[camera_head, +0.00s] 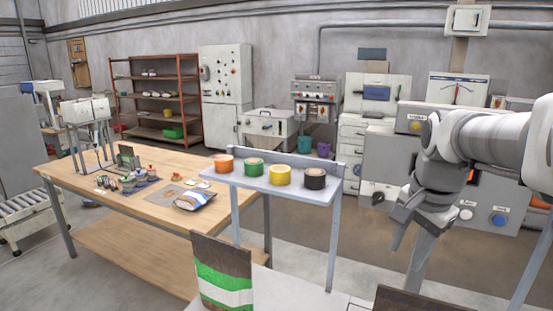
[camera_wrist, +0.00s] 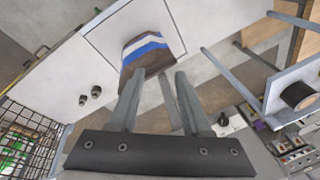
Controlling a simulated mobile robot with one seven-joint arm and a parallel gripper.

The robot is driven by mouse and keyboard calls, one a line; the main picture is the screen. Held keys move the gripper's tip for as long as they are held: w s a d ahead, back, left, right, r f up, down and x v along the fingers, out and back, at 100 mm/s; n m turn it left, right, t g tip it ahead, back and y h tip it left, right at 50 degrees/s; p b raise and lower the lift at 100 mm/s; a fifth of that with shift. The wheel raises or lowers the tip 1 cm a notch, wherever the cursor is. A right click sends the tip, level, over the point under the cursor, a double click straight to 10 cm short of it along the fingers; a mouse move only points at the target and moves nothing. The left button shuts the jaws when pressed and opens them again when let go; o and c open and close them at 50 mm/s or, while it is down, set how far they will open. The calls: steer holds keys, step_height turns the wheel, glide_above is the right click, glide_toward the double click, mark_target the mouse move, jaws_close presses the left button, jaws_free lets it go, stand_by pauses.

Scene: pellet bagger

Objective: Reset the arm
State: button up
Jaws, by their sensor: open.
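My arm comes in from the right in the camera_head view, with my gripper (camera_head: 399,236) hanging low at its end. In the camera_wrist view my gripper (camera_wrist: 160,78) shows two grey fingers set apart, with nothing between them. Beyond the fingertips, a dark brown bag with a blue and white stripe (camera_wrist: 145,46) lies inside an outlined square on a pale surface (camera_wrist: 108,75). The fingertips overlap the bag's near edge in this view; I cannot tell the distance between them.
Orange, yellow, green and black rolls (camera_head: 314,179) stand on a raised shelf (camera_head: 240,181). A wooden table (camera_head: 150,208) holds a striped bag (camera_head: 195,200). A green-striped bag (camera_head: 223,283) stands in front. A wire basket (camera_wrist: 30,128) and two dark knobs (camera_wrist: 90,97) lie left of my fingers.

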steer(key=s+a+f+n+t, duration=0.2)
steer(key=s+a+f+n, duration=0.1)
steer(key=s+a+n, duration=0.5)
steer(key=s+n, duration=0.3)
steer(key=s, duration=0.3)
steer(key=shift+a+f+n+t, duration=0.15)
steer(key=shift+a+n+t, duration=0.25)
